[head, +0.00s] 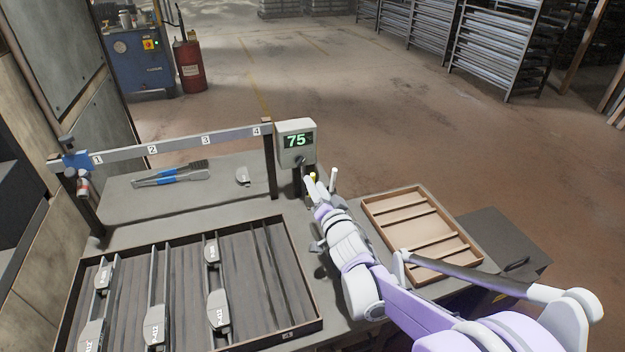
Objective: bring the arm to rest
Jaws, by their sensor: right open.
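My right gripper (322,184) is open near the middle of the view, just below the grey display box (296,143) that reads 75. Two pale fingertips point up and away from me, with nothing seen between them. A small yellow part (313,177) shows beside the fingers; I cannot tell what it belongs to. My right arm (375,283) reaches in from the lower right, over the bench between the two trays. My left gripper is not in view.
A dark tray (323,318) at left holds several brake shoes (219,309). A wooden tray (477,262) with empty slots lies right of my arm. Beyond the bench the floor is open.

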